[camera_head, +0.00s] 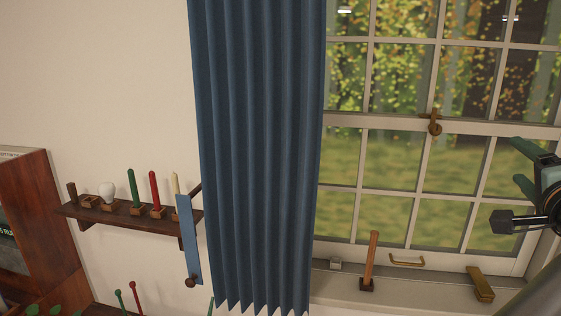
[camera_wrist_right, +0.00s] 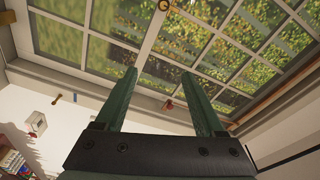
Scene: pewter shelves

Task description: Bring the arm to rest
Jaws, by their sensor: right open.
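My right gripper (camera_head: 516,161) is at the right edge of the head view, raised in front of the window (camera_head: 430,150). Its two green fingers are apart, with nothing between them. In the right wrist view the open fingers (camera_wrist_right: 158,74) point up toward the window panes, and the space between them is empty. My left gripper is in neither view.
A blue curtain (camera_head: 260,150) hangs left of the window. The sill (camera_head: 335,290) below holds an upright wooden-handled tool (camera_head: 369,262) and a brass block (camera_head: 480,284). A wall shelf (camera_head: 125,217) at left holds several handled items. A brass latch (camera_head: 434,124) is on the window.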

